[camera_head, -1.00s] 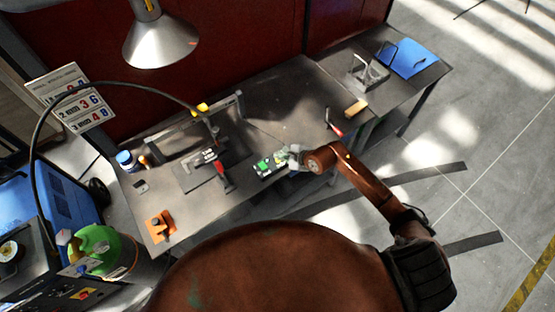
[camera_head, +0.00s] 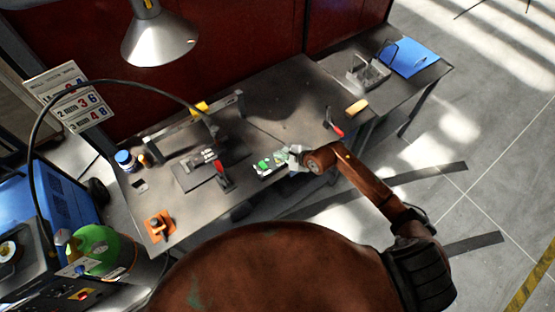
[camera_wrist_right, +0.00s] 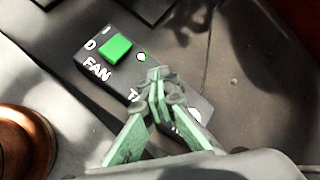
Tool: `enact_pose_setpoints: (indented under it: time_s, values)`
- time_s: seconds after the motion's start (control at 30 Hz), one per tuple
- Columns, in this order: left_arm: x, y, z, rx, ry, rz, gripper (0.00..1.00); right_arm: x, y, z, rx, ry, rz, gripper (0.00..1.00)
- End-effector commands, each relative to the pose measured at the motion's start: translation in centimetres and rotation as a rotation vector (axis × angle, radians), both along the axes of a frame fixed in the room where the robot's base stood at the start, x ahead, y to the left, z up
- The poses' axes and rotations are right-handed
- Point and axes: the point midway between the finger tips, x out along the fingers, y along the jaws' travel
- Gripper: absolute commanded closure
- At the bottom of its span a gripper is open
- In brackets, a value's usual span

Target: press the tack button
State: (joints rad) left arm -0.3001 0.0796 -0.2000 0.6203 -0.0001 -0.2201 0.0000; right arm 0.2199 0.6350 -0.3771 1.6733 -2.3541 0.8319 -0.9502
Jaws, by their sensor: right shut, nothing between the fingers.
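A dark control box (camera_head: 257,172) lies on the grey workbench near its front edge. In the right wrist view the box (camera_wrist_right: 88,62) carries a green switch (camera_wrist_right: 116,48) above the word FAN and a small pale lamp. Beside it a second label starting with TA is partly covered by my fingers. The tack button itself is hidden behind the fingers, and contact cannot be told. My right gripper (camera_wrist_right: 157,76) is shut and empty, its pale green fingertips over the box. In the head view the right gripper (camera_head: 291,156) is at the box's right end. My left gripper is not in view.
A red-handled clamp (camera_head: 222,174) stands left of the box on the workbench (camera_head: 285,100). A hanging lamp (camera_head: 160,38) is above the back. The bench behind the box is mostly clear.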

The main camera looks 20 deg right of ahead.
Motion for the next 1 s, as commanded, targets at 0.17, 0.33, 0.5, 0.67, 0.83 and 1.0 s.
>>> enact_pose_setpoints:
  time_s: [0.17,0.33,0.5,0.67,0.83,1.0]
  values:
    - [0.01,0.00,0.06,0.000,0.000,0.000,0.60,0.01,-0.01,0.09,0.000,0.000,0.000,1.00]
    - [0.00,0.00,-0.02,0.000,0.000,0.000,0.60,0.01,0.00,-0.01,0.000,0.000,0.000,1.00]
    - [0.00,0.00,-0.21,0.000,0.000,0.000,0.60,0.01,-0.01,-0.22,0.000,0.000,0.000,1.00]
    - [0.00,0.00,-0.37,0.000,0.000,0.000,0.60,0.00,-0.01,-0.40,0.000,0.000,0.000,1.00]
    - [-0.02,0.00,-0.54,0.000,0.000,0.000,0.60,0.00,-0.01,-0.60,0.000,0.000,0.000,1.00]
    - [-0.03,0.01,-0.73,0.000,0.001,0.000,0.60,0.00,-0.01,-0.81,0.000,0.000,0.000,1.00]
